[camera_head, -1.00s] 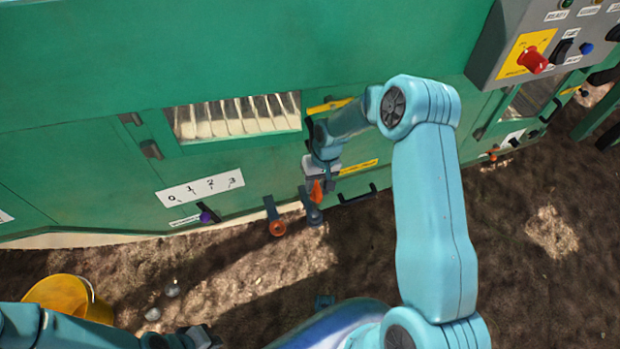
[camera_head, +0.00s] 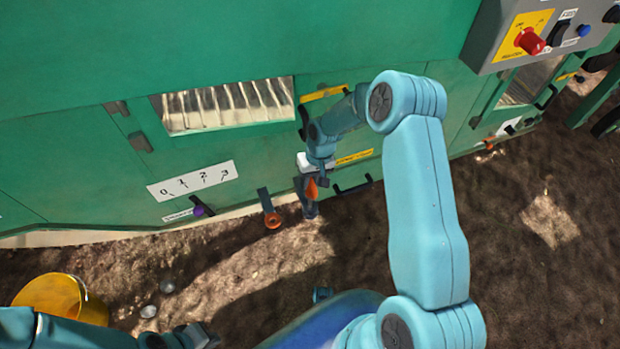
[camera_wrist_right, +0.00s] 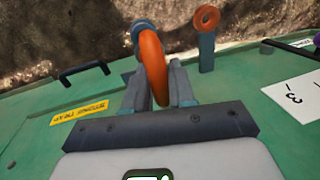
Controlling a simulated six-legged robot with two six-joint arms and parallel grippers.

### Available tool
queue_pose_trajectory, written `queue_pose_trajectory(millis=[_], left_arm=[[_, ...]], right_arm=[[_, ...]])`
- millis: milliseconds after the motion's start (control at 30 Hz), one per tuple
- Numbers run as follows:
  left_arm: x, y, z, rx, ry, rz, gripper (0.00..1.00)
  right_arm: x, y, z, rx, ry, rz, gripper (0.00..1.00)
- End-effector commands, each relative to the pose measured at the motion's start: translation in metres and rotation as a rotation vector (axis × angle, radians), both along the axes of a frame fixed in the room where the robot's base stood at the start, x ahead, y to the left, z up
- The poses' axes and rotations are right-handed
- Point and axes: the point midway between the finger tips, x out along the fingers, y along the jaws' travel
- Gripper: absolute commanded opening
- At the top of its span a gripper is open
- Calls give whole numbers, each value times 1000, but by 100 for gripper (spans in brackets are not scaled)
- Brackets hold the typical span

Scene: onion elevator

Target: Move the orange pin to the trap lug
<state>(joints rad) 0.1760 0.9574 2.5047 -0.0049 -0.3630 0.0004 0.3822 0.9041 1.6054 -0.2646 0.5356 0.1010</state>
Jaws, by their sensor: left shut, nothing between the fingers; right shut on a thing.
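The orange pin (camera_head: 312,188) is held in my right gripper (camera_head: 317,180), just above a grey-blue lug (camera_head: 310,209) on the lower edge of the green machine. In the right wrist view the pin (camera_wrist_right: 152,62) stands between the shut fingers (camera_wrist_right: 158,95), and its far end overlaps the ringed lug (camera_wrist_right: 141,30). I cannot tell whether it touches or enters that ring. A second lug with an orange ring (camera_head: 272,220) stands to the left and also shows in the right wrist view (camera_wrist_right: 207,18). My left gripper (camera_head: 205,338) is shut and empty at the bottom edge.
A yellow label (camera_head: 354,157) and a dark handle (camera_head: 352,186) are right of the pin. A 0-to-3 scale (camera_head: 194,181) and purple knob (camera_head: 200,210) are left. A yellow bucket (camera_head: 62,297) stands on the ground, with open soil at right.

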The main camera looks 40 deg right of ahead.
Motion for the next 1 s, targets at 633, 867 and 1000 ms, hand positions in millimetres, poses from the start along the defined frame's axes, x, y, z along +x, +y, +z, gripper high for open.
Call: queue_pose_trajectory(millis=[633,867,1000], left_arm=[[0,0,-19,0,0,0,0],[0,0,-28,0,0,0,0],[0,0,-33,0,0,0,0]], right_arm=[[0,0,-31,0,0,1,0],[0,0,-41,0,0,1,0],[0,0,-47,0,0,0,0]])
